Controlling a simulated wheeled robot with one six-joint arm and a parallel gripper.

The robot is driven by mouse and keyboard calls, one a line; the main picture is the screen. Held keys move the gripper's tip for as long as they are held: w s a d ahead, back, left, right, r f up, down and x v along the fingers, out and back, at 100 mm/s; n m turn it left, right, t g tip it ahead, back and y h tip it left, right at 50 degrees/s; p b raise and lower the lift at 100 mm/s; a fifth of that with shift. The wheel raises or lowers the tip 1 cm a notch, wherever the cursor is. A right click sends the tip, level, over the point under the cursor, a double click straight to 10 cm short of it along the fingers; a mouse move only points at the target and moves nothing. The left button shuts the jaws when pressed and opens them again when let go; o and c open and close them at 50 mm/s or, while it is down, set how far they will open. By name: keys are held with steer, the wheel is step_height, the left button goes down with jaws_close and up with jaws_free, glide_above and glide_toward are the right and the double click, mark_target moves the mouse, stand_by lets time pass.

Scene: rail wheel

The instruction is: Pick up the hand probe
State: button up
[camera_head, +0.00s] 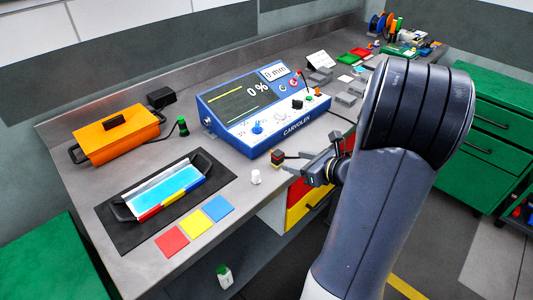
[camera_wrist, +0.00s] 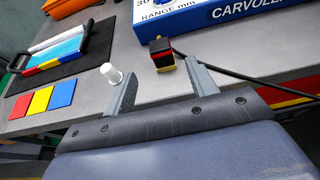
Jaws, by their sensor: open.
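The hand probe, a small block with a black top, a yellow band and some red (camera_head: 278,157), stands on the grey bench in front of the blue instrument. It also shows in the wrist view (camera_wrist: 161,54), with a black cable running off to the right. My gripper (camera_head: 292,163) is open and empty, just right of the probe in the head view. In the wrist view its two fingers (camera_wrist: 160,76) point towards the probe, which lies beyond the fingertips and nearer the right finger. I cannot tell whether that finger touches it.
A small white cylinder (camera_head: 255,177) stands near the bench edge, close to the left finger in the wrist view (camera_wrist: 111,74). The blue CARVOLEN instrument (camera_head: 265,105) is behind the probe. Coloured squares (camera_head: 193,225), a tray on a black mat (camera_head: 118,240) and an orange case (camera_head: 95,142) lie left.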

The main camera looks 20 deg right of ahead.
mark_target(273, 154)
steer(key=p+x, duration=0.1)
steer(key=x, duration=0.9)
steer(key=shift+w, duration=0.35)
steer(key=c, duration=1.1)
